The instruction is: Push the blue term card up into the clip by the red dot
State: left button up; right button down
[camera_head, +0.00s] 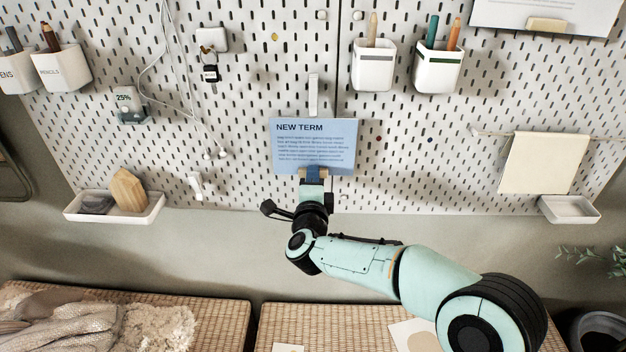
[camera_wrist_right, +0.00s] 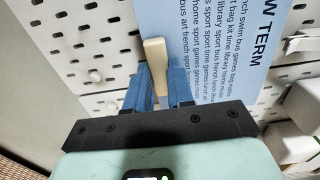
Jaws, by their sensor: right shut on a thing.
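The blue term card (camera_head: 315,145), headed "NEW TERM", stands upright against the pegboard in the head view. My right gripper (camera_head: 313,174) is at the middle of its lower edge, shut on the card there. In the right wrist view the blue fingers (camera_wrist_right: 160,92) close around a beige strip (camera_wrist_right: 155,60) along the edge of the card (camera_wrist_right: 215,45). A white clip (camera_head: 313,95) is on the board just above the card's top edge. A small red dot (camera_head: 379,138) is right of the card. Whether the card touches the clip, I cannot tell. My left gripper is out of view.
White pen cups (camera_head: 373,72) hang at the upper right. Keys (camera_head: 211,73) and a white cable hang at the upper left. A tray (camera_head: 150,212) with a wooden block is lower left; a cloth (camera_head: 543,163) hangs right. Woven benches (camera_head: 215,310) stand below.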

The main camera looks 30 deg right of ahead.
aim_at(313, 159)
jog(key=shift+r+p, duration=0.6)
jog(key=shift+r, duration=0.95)
jog(key=shift+r+p, duration=0.25)
jog(key=shift+p, duration=0.05)
jog(key=c, duration=0.9)
grip_release()
jog(key=shift+f, duration=0.1)
jog(key=b+v, duration=0.2)
jog(key=v, duration=1.1)
jog(key=shift+s+a, duration=0.15)
jog(key=shift+a, duration=0.05)
